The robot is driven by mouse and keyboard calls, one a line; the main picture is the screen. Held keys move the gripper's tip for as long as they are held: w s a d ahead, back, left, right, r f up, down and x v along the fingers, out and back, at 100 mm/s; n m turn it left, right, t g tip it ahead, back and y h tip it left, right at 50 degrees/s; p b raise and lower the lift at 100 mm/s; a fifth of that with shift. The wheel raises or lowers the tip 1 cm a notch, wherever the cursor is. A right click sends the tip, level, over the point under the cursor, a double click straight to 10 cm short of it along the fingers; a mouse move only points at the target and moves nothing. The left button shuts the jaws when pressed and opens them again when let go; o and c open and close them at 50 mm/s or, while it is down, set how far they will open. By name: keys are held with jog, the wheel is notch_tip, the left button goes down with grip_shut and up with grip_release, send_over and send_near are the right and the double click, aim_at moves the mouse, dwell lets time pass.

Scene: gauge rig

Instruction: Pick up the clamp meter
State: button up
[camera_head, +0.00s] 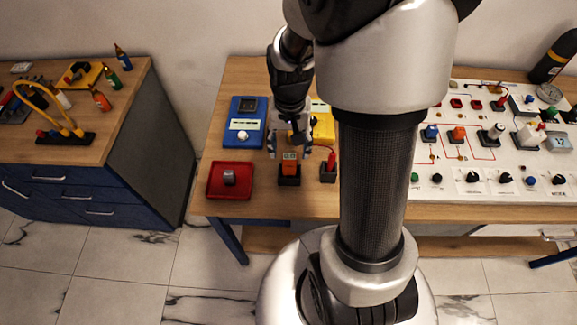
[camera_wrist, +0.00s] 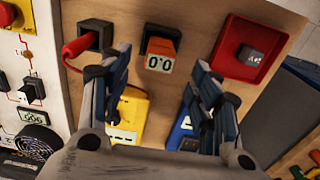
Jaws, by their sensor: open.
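A small orange meter (camera_head: 290,164) with a digital display stands in a black holder on the wooden bench; I take it for the clamp meter. In the wrist view the orange meter (camera_wrist: 161,50) reads 0.0 and sits just beyond the fingertips, between their lines. My gripper (camera_head: 290,143) points down over the bench, just behind the meter in the head view. In the wrist view my gripper (camera_wrist: 155,78) is open, with nothing between its fingers. The meter's lower part is hidden in the holder.
A red probe in a black holder (camera_head: 328,169) stands close to the right of the meter. A red tray (camera_head: 212,184) with a grey piece is to the left. A blue box (camera_head: 245,113) and a yellow box (camera_head: 322,122) lie behind. A white panel (camera_head: 505,160) stands right.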

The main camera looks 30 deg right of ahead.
notch_tip(320, 180, down, 9)
jog(key=b, duration=0.3)
jog(key=shift+r, duration=0.25)
jog(key=shift+c, duration=0.3)
jog(key=c, duration=1.2)
notch_tip(320, 180, up, 20)
jog(key=p, duration=0.6)
notch_tip(320, 180, up, 5)
jog(key=p, duration=0.5)
send_over(290, 162)
jog(key=w, duration=0.1)
jog(key=shift+w+d, duration=0.15)
jog(key=shift+d, duration=0.2)
